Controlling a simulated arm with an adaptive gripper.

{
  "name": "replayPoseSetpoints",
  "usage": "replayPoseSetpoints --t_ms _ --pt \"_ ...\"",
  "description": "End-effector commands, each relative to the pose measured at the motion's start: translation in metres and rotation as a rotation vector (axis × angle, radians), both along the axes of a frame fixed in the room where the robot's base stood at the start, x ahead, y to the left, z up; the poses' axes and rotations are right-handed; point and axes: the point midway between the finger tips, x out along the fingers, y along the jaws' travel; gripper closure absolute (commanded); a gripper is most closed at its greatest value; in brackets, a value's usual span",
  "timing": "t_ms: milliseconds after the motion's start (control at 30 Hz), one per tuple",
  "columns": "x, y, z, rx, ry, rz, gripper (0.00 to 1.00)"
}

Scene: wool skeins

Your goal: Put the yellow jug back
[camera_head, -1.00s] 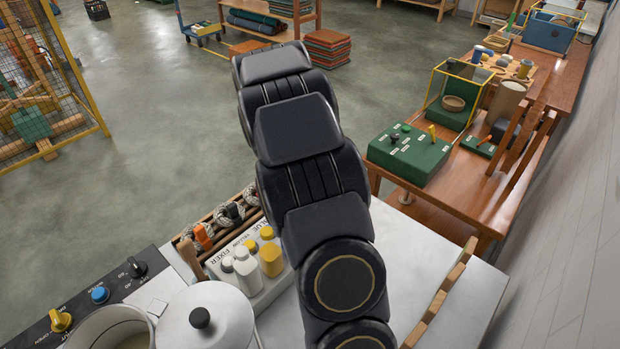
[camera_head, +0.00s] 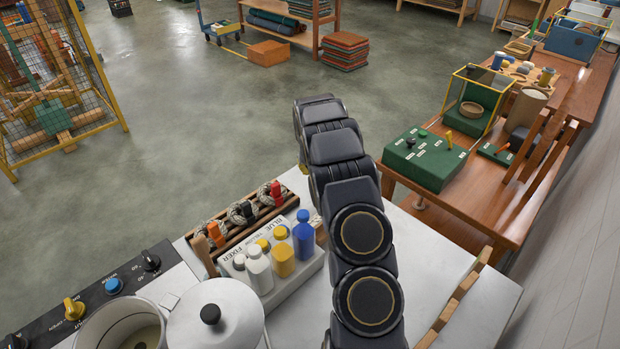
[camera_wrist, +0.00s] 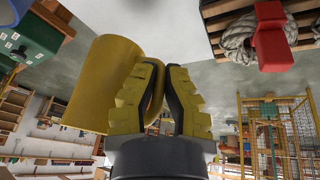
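The yellow jug (camera_wrist: 92,85) shows large in the wrist view, left of my fingers, with its handle passing between them. My gripper (camera_wrist: 167,80) has ridged yellow fingers with dark inner pads, closed around the handle. The jug looks clear of any surface. In the head view my arm hides both the gripper and the jug.
A white tray (camera_head: 268,301) holds white, yellow and blue bottles. Behind it is a wooden rack (camera_head: 263,222) with rope skeins and coloured clips. A lidded pot (camera_head: 214,320) stands at front left. A wooden rail (camera_head: 455,302) edges the right side. White worktop lies between.

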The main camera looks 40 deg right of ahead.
Motion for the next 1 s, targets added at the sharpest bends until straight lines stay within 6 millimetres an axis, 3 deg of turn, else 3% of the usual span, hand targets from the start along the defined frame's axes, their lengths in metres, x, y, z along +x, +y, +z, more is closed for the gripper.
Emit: replayPoseSetpoints --t_ms 200,567,767,1000 --pt "0.015 -0.012 -0.021 -0.002 -0.003 0.002 1.00" --pt "0.023 -0.019 -0.034 -0.002 -0.004 -0.001 1.00" --pt "0.022 -0.019 -0.063 -0.001 -0.001 0.001 1.00" --pt "0.023 -0.019 -0.064 -0.003 -0.003 0.000 1.00"
